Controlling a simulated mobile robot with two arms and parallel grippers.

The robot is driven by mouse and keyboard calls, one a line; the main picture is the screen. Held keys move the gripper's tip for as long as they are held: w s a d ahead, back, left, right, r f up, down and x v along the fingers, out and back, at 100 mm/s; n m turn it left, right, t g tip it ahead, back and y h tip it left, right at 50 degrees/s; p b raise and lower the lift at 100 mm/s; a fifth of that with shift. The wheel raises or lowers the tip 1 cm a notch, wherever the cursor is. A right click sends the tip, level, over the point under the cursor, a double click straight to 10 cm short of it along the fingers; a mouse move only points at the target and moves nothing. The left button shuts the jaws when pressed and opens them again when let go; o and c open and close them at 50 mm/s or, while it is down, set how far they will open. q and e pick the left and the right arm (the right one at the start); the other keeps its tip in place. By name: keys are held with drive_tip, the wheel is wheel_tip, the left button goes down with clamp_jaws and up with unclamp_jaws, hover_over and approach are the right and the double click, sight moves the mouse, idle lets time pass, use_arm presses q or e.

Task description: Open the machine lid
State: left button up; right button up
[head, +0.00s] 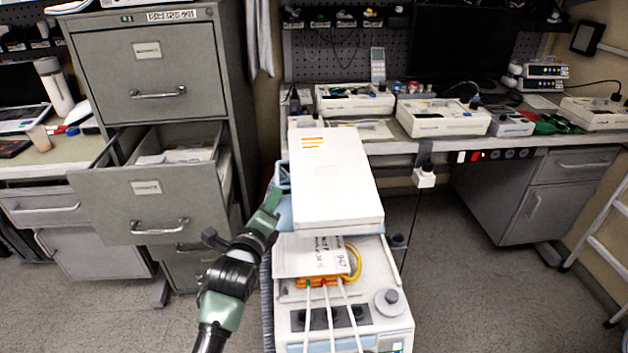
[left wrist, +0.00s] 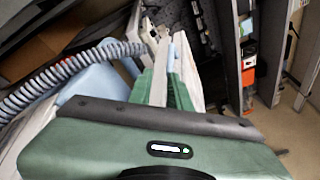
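The machine (head: 345,310) stands in the middle of the head view, with a knob, cables and a paper label on its front part. Its flat white lid (head: 333,180) has orange marks and lies roughly level over the rear part, with a pale blue band under its front edge. My left gripper (head: 276,193) is at the lid's left side, its fingers pointing up along that edge. In the left wrist view the fingers (left wrist: 168,72) reach in beside a white panel. The gap between them is unclear, and contact with the lid cannot be told. My right gripper is not in view.
A grey filing cabinet (head: 150,75) stands at left with its middle drawer (head: 145,205) pulled out near my left arm. A workbench (head: 400,147) with several white devices is behind the machine. A ladder (head: 608,225) stands at right. Floor right of the machine is clear.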

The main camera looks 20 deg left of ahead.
sight(278, 174)
use_arm(q)
drive_tip(key=w, duration=0.2)
drive_tip(key=w+a+r, duration=0.1)
drive_tip(key=w, duration=0.1)
drive_tip(key=w+r, duration=0.1)
drive_tip(key=w, duration=0.1)
drive_tip(key=shift+w+a+p, duration=0.25)
drive_tip(key=shift+w+p, duration=0.05)
drive_tip(key=shift+w, duration=0.05)
drive_tip(key=shift+w+a+f, duration=0.1)
drive_tip(key=shift+w+a, duration=0.05)
drive_tip(key=shift+w, duration=0.5)
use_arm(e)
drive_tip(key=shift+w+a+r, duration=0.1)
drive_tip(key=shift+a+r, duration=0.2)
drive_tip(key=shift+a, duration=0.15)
use_arm(q)
drive_tip(key=shift+s, duration=0.1)
clamp_jaws()
